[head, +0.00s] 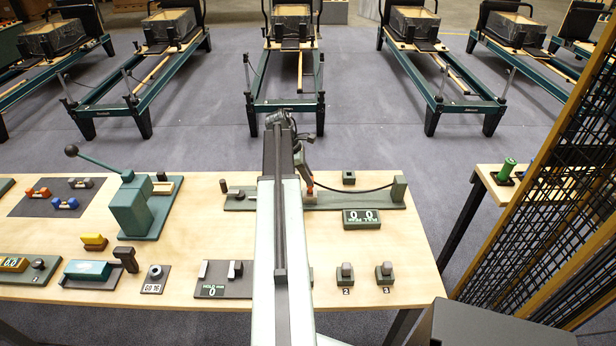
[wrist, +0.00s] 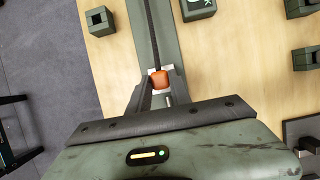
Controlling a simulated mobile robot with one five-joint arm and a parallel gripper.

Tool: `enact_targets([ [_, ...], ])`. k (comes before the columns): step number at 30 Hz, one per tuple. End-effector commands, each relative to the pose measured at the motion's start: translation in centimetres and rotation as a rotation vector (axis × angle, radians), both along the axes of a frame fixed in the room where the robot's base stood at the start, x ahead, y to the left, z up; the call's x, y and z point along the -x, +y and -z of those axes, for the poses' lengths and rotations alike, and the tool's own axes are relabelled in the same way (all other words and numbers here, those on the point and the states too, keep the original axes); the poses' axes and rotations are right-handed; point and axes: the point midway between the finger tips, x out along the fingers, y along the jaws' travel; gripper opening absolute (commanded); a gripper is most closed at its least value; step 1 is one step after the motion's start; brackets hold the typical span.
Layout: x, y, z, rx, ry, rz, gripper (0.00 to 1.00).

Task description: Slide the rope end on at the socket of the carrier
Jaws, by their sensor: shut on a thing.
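The orange-red rope end (wrist: 160,80) is held between the jaws of my gripper (wrist: 160,92) in the wrist view. The dark rope (wrist: 153,35) runs away from it along a long green board (wrist: 140,28). In the head view the rope (head: 350,190) sags from my gripper (head: 309,190) to an upright green block (head: 399,189) at the board's right end. A pale piece shows under the jaws, mostly hidden. My arm covers the middle of the board in the head view. I cannot make out the carrier's socket or whether the rope end touches it.
A small block with a square opening (head: 348,177) stands behind the board. A numbered display (head: 362,219) stands in front of it. A green lever press (head: 130,205) is to the left. Two small numbered blocks, one of them here (head: 384,272), sit near the front edge.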

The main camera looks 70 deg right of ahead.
Motion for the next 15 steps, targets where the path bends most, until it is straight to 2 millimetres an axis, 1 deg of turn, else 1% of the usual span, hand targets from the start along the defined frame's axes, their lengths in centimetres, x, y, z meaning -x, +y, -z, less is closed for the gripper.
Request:
enact_targets([
  [15, 0.0, 0.0, 1.4, 0.000, 0.000, 0.000, 0.00],
])
